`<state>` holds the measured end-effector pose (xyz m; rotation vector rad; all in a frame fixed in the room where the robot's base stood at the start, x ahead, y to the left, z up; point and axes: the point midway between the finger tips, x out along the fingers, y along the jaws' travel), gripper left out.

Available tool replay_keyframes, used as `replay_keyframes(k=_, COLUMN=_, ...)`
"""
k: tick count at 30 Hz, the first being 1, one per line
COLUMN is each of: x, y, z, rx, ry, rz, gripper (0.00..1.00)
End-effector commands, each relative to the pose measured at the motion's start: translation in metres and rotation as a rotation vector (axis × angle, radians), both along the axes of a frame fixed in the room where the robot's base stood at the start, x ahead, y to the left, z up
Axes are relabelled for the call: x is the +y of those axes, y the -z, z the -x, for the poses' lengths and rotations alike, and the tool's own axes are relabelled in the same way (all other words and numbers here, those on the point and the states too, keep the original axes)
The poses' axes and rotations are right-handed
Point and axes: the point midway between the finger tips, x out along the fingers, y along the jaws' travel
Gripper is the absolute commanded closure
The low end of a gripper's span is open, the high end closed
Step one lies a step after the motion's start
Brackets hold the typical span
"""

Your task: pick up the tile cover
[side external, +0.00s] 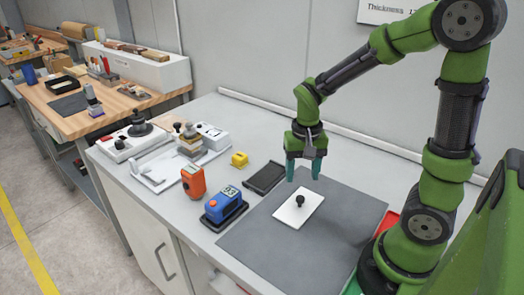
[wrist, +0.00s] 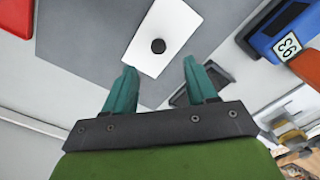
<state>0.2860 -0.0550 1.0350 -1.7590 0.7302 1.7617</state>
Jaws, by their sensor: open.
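The tile cover (side external: 290,213) looks like a flat white rectangular plate with a black round knob (side external: 300,200) standing up from it. It lies on a dark grey mat (side external: 275,255) on the bench. It also shows in the wrist view as a white plate (wrist: 178,30) with the black knob (wrist: 158,46) near its lower part. My gripper (side external: 304,170) points down above the far side of the plate, apart from it. Its two teal fingers are spread and empty; in the wrist view the gripper (wrist: 161,80) has the knob beyond its fingertips.
A white coater apparatus (side external: 160,170) stands farther left. A red tray (side external: 388,222) sits beside my base. The mat around the plate is clear.

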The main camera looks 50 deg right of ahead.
Motion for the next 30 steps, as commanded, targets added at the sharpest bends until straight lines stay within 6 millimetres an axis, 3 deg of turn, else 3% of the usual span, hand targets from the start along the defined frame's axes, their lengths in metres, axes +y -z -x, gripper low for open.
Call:
replay_keyframes(k=3, x=0.000, y=0.018, z=0.000, rx=0.004, ry=0.000, rz=-0.001, gripper=0.43)
replay_keyframes(k=11, x=-0.001, y=0.038, z=0.001, rx=0.002, ry=0.000, rz=-0.001, gripper=0.43)
replay_keyframes(k=18, x=-0.003, y=0.073, z=0.002, rx=0.003, ry=0.002, rz=-0.001, gripper=0.43)
replay_keyframes(k=28, x=-0.003, y=0.079, z=0.001, rx=-0.002, ry=0.000, rz=-0.001, gripper=0.43)
replay_keyframes(k=30, x=-0.003, y=0.079, z=0.001, rx=-0.002, ry=0.000, rz=-0.001, gripper=0.54)
